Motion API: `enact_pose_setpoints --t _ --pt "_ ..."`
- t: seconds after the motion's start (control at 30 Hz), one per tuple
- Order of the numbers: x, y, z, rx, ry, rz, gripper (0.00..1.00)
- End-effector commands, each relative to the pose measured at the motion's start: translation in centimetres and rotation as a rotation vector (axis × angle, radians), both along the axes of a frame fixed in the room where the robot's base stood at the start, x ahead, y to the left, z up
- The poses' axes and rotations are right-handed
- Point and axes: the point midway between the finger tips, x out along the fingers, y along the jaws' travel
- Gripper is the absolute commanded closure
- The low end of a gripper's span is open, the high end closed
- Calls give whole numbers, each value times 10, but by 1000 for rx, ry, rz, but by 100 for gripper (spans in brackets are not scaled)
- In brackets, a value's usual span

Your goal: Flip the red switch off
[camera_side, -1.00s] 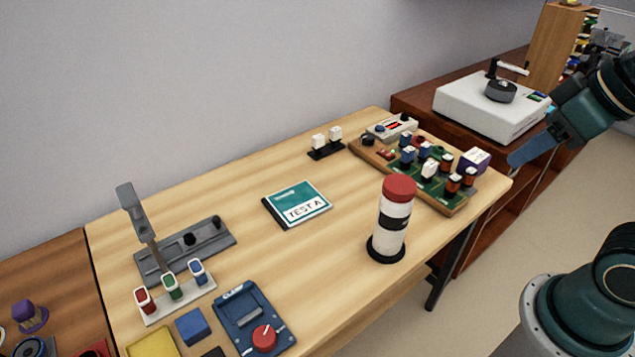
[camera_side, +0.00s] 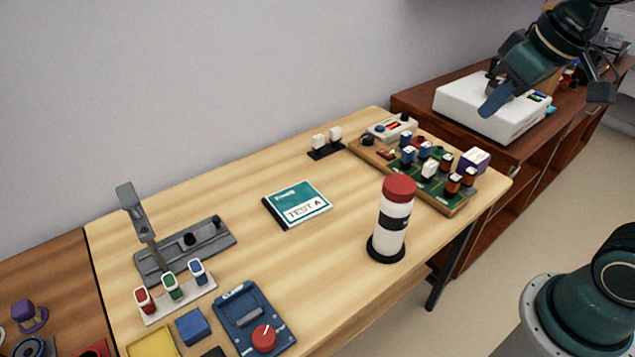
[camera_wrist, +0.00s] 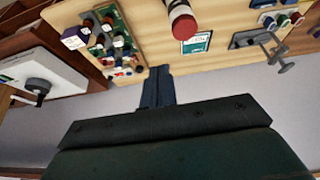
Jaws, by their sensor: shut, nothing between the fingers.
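The red switch (camera_side: 144,299) stands at the left end of a white strip near the front left of the table. A green switch (camera_side: 172,287) and a blue switch (camera_side: 198,271) stand beside it on the strip. From this view I cannot tell which way the red switch is set.
A red, white and black cylinder (camera_side: 397,212) stands upright near the table's front edge. A board with several parts (camera_side: 452,208) lies at the table's right end. A teal TEST A case (camera_side: 297,203) lies mid-table.

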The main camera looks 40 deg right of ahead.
Motion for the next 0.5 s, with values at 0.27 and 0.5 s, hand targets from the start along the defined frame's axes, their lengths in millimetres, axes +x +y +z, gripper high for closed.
enact_pose_setpoints --t 0.27,0.5 --pt "50 -15 1 -6 35 -2 100" --pt "93 -32 -6 -8 64 -3 100"
